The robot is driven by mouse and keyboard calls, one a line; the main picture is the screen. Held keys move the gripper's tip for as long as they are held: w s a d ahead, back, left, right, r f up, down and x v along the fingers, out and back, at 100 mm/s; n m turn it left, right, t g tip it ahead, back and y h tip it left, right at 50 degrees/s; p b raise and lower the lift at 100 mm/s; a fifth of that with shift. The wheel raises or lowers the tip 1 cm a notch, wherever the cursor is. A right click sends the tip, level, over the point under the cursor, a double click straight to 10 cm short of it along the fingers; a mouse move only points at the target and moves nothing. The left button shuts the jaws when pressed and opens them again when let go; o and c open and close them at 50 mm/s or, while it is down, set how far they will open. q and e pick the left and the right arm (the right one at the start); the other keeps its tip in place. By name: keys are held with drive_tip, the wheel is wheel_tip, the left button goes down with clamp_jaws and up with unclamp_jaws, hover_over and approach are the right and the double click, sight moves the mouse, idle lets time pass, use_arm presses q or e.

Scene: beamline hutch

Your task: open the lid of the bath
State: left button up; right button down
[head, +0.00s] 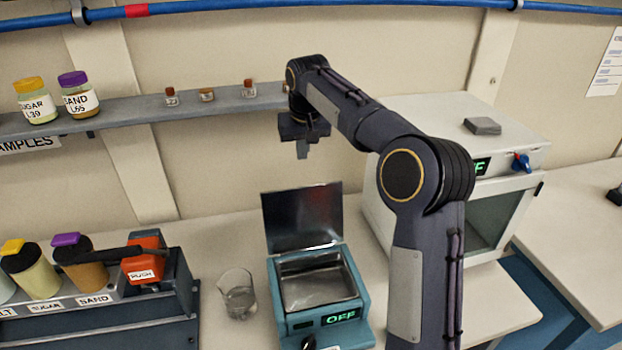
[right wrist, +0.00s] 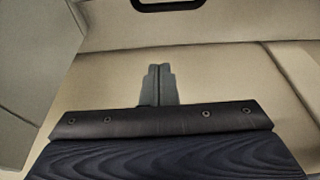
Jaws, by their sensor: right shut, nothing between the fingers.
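The bath (head: 318,312) is a small teal box on the bench with an open metal basin and a display reading OFF. Its lid (head: 303,218) stands upright at the back edge, hinged open, with its shiny inner face toward me. My right gripper (head: 304,150) is above and behind the lid, apart from it, pointing down near the shelf. In the right wrist view its two fingers (right wrist: 158,84) are together with nothing between them. My left gripper is not in view.
A glass beaker (head: 237,294) stands left of the bath. A dispenser rack (head: 95,300) with jars is at the left. A white oven-like box (head: 400,120) stands behind my right arm. A shelf (head: 140,112) on the wall holds jars and small vials.

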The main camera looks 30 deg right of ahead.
wheel_tip(320, 180, down, 7)
drive_tip(key=s+p, duration=0.1)
drive_tip(key=shift+s+a, duration=0.2)
drive_tip(key=shift+s, duration=0.2)
